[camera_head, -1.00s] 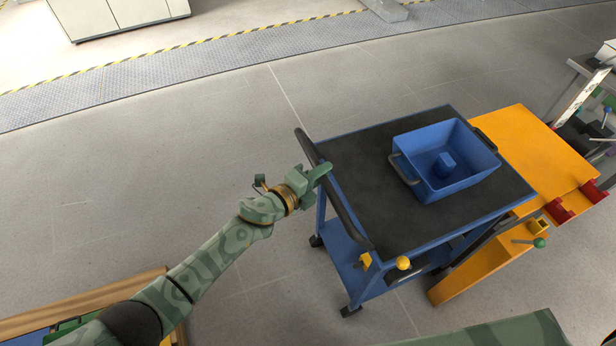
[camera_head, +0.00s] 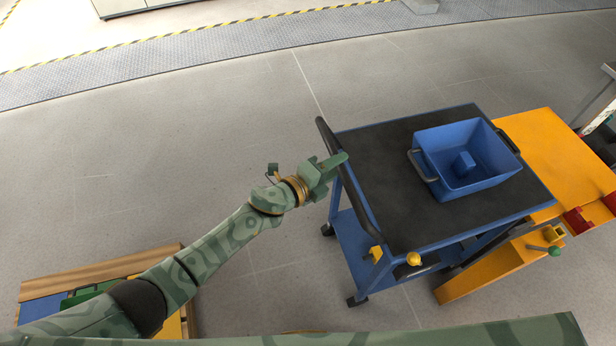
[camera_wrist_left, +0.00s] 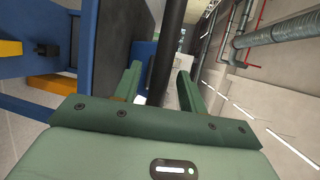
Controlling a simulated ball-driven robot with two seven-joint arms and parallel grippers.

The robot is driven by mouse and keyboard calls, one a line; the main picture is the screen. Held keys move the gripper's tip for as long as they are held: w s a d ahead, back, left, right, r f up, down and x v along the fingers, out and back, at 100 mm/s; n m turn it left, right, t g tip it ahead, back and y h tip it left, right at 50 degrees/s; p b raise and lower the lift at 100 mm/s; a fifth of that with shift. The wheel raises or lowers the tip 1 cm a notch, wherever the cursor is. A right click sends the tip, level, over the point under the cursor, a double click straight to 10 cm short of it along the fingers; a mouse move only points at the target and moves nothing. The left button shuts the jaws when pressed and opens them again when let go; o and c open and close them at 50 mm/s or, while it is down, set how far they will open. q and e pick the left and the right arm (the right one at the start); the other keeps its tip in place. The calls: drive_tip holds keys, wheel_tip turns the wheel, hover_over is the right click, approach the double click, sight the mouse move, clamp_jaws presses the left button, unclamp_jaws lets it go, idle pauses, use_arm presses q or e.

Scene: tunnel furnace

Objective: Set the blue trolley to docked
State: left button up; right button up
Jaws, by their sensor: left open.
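The blue trolley (camera_head: 365,228) has a black top, a dark push handle (camera_head: 350,185) along its left side and a lower shelf. Its right side stands close beside an orange station (camera_head: 558,150); whether they touch or are latched is unclear. My left gripper (camera_head: 336,164) is at the handle. In the left wrist view, the dark handle bar (camera_wrist_left: 167,50) runs between the two open green fingers (camera_wrist_left: 158,82), with gaps showing on both sides. My right gripper is out of view.
A blue bin (camera_head: 465,185) with a small block inside sits on the trolley top. A yellow knob (camera_head: 414,259) is on its front edge. A green-knobbed lever (camera_head: 554,251) is on the station. A wooden-edged crate (camera_head: 100,272) stands lower left. Floor left of the trolley is clear.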

use_arm(q)
drive_tip(key=p+v, duration=0.3)
drive_tip(key=v, duration=1.1)
drive_tip(key=shift+s, duration=0.15)
drive_tip(key=shift+r, duration=0.15)
